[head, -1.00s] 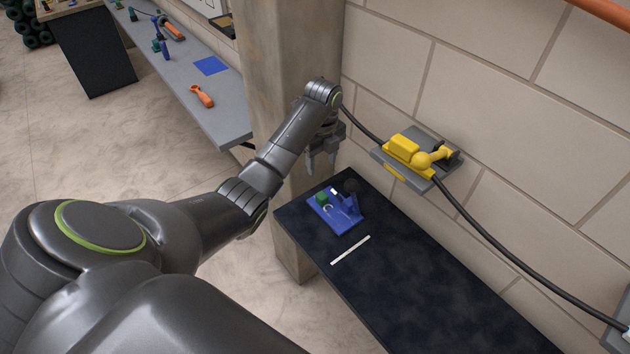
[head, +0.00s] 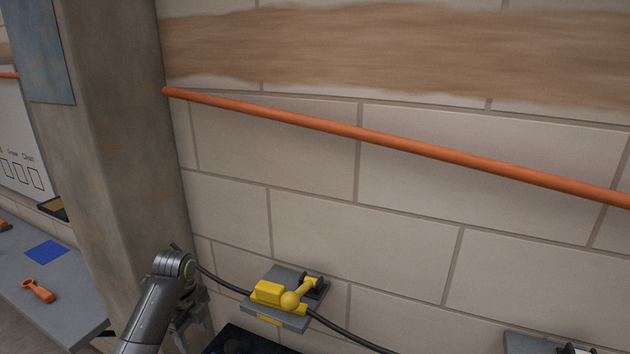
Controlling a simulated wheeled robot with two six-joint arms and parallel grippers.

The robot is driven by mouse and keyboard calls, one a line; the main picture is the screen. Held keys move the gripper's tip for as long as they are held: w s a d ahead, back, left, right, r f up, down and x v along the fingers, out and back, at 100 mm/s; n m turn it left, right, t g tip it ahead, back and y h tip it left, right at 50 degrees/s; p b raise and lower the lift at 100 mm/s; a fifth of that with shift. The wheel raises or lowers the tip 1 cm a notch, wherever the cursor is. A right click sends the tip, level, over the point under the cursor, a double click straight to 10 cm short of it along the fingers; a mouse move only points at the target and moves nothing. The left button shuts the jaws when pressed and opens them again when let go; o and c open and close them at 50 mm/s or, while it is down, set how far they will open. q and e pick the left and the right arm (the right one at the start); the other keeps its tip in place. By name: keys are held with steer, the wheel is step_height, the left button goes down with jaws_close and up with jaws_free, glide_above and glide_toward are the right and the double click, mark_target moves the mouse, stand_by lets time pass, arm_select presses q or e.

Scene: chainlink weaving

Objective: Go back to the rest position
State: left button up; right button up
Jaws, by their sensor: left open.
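My left gripper (head: 192,325) shows at the bottom left in the head view, hanging below my left wrist in front of the concrete pillar. Its jaws are open and nothing shows between them. It is above the left end of the dark table (head: 245,342), of which only a far corner shows at the bottom edge. My right gripper is not in view.
A yellow device (head: 282,295) sits on a grey wall bracket with a black cable. An orange pipe (head: 400,147) crosses the block wall. The pillar (head: 125,140) stands at left. A grey bench (head: 65,320) holds an orange tool (head: 38,291) and a blue square (head: 47,252).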

arm_select(q)
steer(key=s+d+f+n+t, duration=0.1)
steer(key=s+f+n, duration=0.4)
steer(key=s, duration=0.4)
steer(key=s+f+n+t, duration=0.1)
steer(key=s+f+n, duration=0.4)
steer(key=s, duration=0.4)
steer(key=s+r+n+t+y, duration=0.1)
steer(key=s+r+n, duration=0.1)
steer(key=s+n, duration=0.55)
steer(key=s+r+n+t+y, duration=0.1)
steer(key=s+r+n, duration=0.25)
steer(key=s, duration=0.75)
step_height(320, 180, down, 36)
steer(key=g+b, duration=0.2)
steer(key=b, duration=0.6)
steer(key=s+f+b, duration=0.3)
steer(key=s+f, duration=0.4)
steer(key=f, duration=0.3)
steer(key=s+f+g+h+b, duration=0.1)
steer(key=s+f+b, duration=0.2)
steer(key=s+f, duration=0.4)
step_height(320, 180, down, 3)
steer(key=shift+s+d+f, duration=0.1)
steer(key=shift+s+d, duration=0.15)
steer(key=shift+d, duration=0.05)
